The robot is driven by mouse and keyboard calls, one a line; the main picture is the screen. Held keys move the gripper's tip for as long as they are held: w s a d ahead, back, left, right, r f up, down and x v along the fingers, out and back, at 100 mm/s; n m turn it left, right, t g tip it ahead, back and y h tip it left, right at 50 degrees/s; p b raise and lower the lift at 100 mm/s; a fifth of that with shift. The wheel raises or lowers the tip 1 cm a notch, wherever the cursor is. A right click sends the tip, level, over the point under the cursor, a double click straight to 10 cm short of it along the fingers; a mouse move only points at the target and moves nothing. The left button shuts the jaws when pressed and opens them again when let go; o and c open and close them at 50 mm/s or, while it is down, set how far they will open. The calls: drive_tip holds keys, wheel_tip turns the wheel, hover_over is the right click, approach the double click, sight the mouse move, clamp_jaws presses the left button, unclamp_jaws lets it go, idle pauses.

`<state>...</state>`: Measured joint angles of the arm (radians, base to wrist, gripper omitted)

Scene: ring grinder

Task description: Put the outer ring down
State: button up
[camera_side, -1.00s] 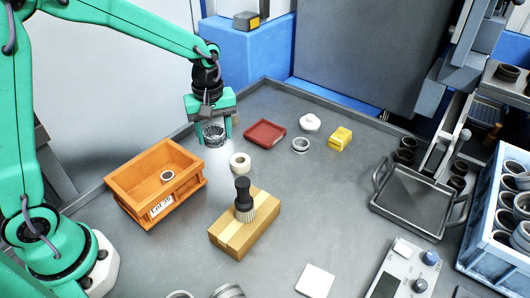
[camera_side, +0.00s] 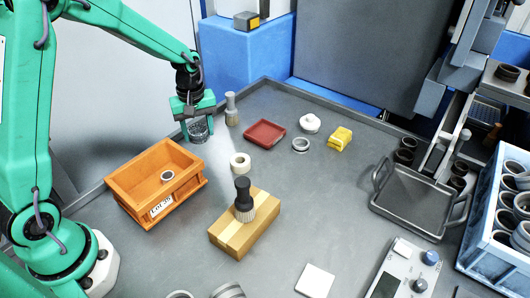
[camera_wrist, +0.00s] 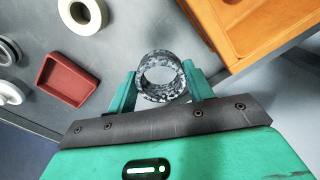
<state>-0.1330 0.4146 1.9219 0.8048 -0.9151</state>
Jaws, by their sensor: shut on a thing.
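The outer ring (camera_side: 197,131) is a mottled dark grey and silver ring. My gripper (camera_side: 198,128) is shut on it, with one green finger on each side. In the wrist view the ring (camera_wrist: 160,68) sits between the fingertips of my gripper (camera_wrist: 161,84), and I see through its open middle to the grey table. In the side view it is behind the orange crate, near the table's back left edge. I cannot tell whether its underside touches the table.
An orange crate (camera_side: 126,189) labelled "LOT 30" holds a small ring (camera_side: 167,175). A metal post-like part (camera_side: 231,108) stands right of my gripper. A red tray (camera_side: 264,134) and a cream roll (camera_side: 240,163) lie nearby. A brush (camera_side: 243,199) stands on a cardboard box (camera_side: 262,222).

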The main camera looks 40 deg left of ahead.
hover_over(197, 148)
wheel_tip(197, 148, down, 3)
drive_tip(key=shift+r, duration=0.2)
drive_tip(key=shift+f, duration=2.05)
drive_tip(key=o, duration=1.1)
drive_tip(key=shift+f, duration=0.1)
wheel_tip(197, 148, up, 12)
drive_tip(key=shift+r, duration=0.15)
